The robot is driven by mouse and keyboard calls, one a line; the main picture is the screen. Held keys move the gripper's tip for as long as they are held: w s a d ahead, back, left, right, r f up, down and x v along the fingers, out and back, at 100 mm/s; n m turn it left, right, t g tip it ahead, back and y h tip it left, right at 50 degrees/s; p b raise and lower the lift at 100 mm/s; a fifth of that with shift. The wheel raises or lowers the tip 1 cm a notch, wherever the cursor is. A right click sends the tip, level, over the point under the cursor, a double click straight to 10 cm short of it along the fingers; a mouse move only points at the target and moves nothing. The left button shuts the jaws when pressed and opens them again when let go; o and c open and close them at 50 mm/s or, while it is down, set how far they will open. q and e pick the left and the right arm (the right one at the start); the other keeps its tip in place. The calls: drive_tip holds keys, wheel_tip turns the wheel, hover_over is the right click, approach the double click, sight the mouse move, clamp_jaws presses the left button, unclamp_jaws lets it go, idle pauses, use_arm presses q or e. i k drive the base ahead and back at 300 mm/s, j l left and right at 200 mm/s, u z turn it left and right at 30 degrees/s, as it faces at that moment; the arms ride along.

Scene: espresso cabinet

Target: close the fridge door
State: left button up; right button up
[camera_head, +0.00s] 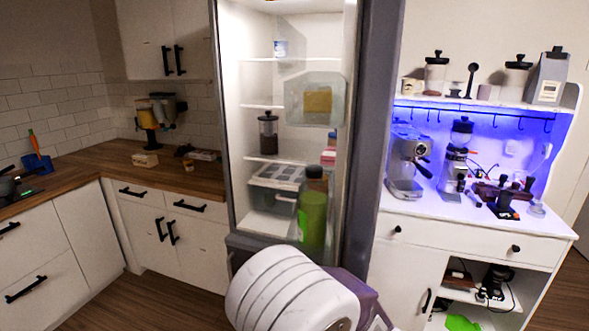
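The fridge (231,120) stands open in the middle of the head view, with its lit white interior and shelves showing. The fridge door (378,120) appears as a tall grey panel at the right of the opening, swung out toward me and seen nearly edge-on. A clear bin (296,99) and a green bottle with a dark cap (312,218) show just left of the panel; I cannot tell whether the door carries them. Neither gripper is in view. A white rounded part, probably of my arm, hides the bottom of the fridge and door.
A white coffee cabinet (440,222) with an espresso machine (405,160) and grinder (456,160) stands right of the door. A wood counter (90,168) over white drawers runs along the left. Wooden floor (150,306) is clear at the lower left.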

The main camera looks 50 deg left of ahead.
sight(363, 112)
drive_tip(key=i+l+u, duration=0.1)
drive_tip(key=u, duration=0.3)
drive_tip(key=i+l+u, duration=0.2)
drive_tip(key=u, duration=0.2)
drive_tip(key=i+l+u, duration=0.1)
drive_tip(key=u, duration=0.3)
drive_tip(key=l+u, duration=0.4)
drive_tip(key=i+l+u, duration=0.1)
drive_tip(key=u, duration=0.3)
drive_tip(key=k+l, duration=0.05)
